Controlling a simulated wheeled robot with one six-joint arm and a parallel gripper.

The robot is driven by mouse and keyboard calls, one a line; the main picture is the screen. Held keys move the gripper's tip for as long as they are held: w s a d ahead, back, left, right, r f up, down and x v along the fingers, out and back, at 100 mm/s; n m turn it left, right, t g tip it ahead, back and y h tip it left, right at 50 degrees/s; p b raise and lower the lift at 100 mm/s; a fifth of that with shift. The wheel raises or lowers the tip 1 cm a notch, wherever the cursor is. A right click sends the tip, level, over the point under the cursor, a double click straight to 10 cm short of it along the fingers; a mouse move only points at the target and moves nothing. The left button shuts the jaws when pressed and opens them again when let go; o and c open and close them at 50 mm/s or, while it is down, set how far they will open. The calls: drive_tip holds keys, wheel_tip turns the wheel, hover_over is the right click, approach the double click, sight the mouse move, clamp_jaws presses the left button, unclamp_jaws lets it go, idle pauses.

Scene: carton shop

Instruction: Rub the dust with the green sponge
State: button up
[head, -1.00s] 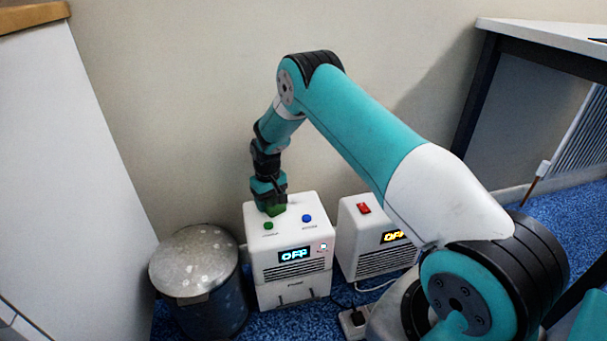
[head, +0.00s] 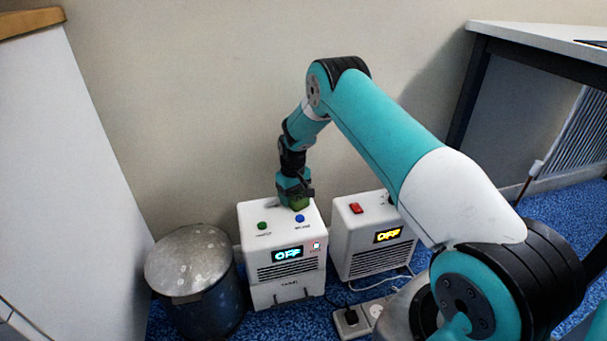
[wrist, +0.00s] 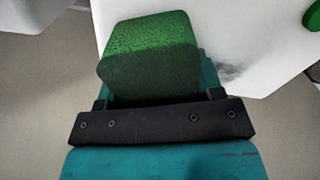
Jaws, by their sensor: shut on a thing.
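The green sponge (head: 299,202) is held in my gripper (head: 295,194), pointing down at the top of a white box-shaped machine (head: 292,240). The sponge is at the rear of that top, just behind the blue button (head: 299,218). It looks to be touching the top or very close to it; the contact is hidden. In the wrist view the sponge (wrist: 150,55) fills the jaws, over the edge of the white top (wrist: 262,40). A grey smudge, likely dust (wrist: 229,71), shows on the white top just right of the sponge.
A green button (head: 262,226) and a lit OFF display (head: 287,254) are on the same machine. A second white heater-like unit (head: 372,250) with a red switch stands close on the right. A lidded metal bin (head: 190,260) stands left. The wall is close behind.

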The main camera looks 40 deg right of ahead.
drive_tip(key=shift+s+d+f, duration=0.1)
drive_tip(key=shift+s+d, duration=0.1)
drive_tip(key=shift+d, duration=0.25)
drive_tip(key=r, duration=0.1)
drive_tip(key=r+p, duration=0.2)
drive_tip(key=shift+s+d+r, duration=0.1)
drive_tip(key=shift+d+r, duration=0.2)
drive_tip(key=shift+r+p, duration=1.95)
drive_tip(key=shift+r, duration=0.4)
